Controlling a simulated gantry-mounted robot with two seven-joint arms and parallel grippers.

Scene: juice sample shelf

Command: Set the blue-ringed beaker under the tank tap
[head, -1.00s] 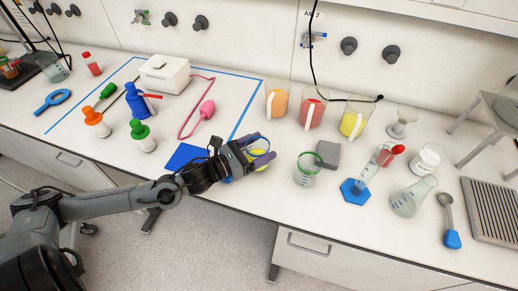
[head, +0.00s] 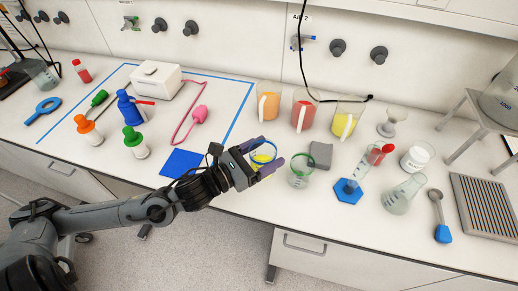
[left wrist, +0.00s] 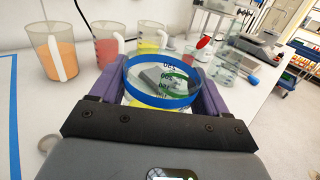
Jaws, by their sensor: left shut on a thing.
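My left gripper (head: 270,155) is shut on the blue-ringed beaker (head: 262,158), its fingers on either side of the glass. The left wrist view shows the blue ring of the beaker (left wrist: 163,94) between the purple fingers of the gripper (left wrist: 160,80). Some yellow shows in the beaker in the head view; I cannot tell how much. A clear graduated vessel, likely the tank (head: 503,100), stands on a grey stand (head: 462,125) at the right edge, partly cut off. Its tap is not visible. My right gripper is not in view.
A green-ringed beaker (head: 300,172) and a grey block (head: 320,154) stand just right of the held beaker. Juice jugs (head: 305,112) stand behind.

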